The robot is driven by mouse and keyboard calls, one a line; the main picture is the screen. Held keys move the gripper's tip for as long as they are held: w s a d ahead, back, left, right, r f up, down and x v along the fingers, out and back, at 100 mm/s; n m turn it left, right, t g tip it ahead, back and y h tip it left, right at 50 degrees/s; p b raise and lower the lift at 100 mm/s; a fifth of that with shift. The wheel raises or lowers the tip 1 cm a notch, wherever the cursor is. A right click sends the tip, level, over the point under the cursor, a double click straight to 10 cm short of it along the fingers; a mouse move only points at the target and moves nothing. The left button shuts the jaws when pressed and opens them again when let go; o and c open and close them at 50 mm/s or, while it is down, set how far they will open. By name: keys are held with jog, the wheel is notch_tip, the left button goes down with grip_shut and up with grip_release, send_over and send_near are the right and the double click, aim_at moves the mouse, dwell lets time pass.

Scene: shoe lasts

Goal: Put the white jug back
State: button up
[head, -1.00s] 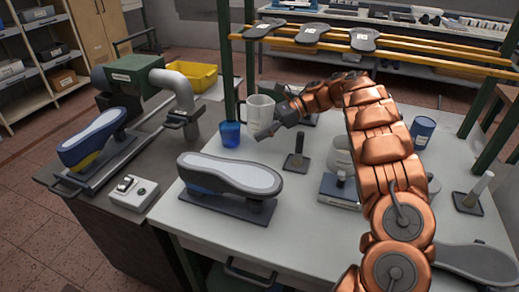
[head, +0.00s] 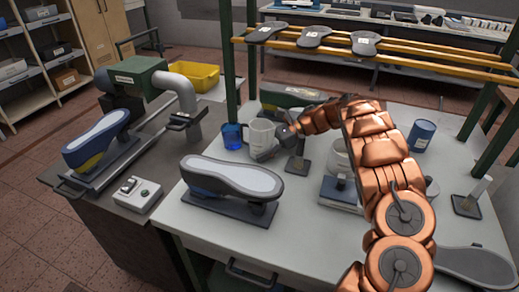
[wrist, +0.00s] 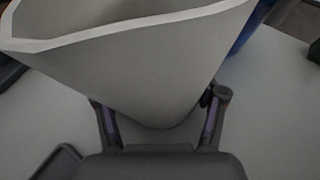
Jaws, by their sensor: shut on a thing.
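The white jug (head: 262,134) is upright at the back left of the light worktable, just right of the blue cup (head: 232,137). My gripper (head: 268,153) is shut on the jug from its right side, low on its body. In the wrist view, the jug (wrist: 140,70) fills the upper middle with its open rim towards me, and the fingers of my gripper (wrist: 162,105) lie on either side of it. The jug's base is at or very near the tabletop; I cannot tell whether it touches. The blue cup partly shows behind it (wrist: 245,30).
A grey shoe last on a stand (head: 232,180) is in front of the jug. A blue can (head: 421,135) is at the back right. A green post and orange rails rise behind.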

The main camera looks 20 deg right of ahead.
jog(key=shift+f+b, duration=0.2)
jog(key=shift+b, duration=0.1)
jog(key=o, duration=1.3)
jog(key=shift+r, duration=0.15)
jog(key=shift+r+p, duration=0.15)
jog(key=shift+p, duration=0.25)
jog(key=shift+d, duration=0.25)
jog(key=b+v, duration=0.1)
jog(key=v, duration=0.8)
jog(key=shift+d+r+b, duration=0.25)
jog(key=shift+r+b, duration=0.05)
jog(key=p+v, duration=0.1)
jog(key=p, duration=0.2)
jog(key=shift+s+d+r, duration=0.1)
jog(key=shift+d, duration=0.2)
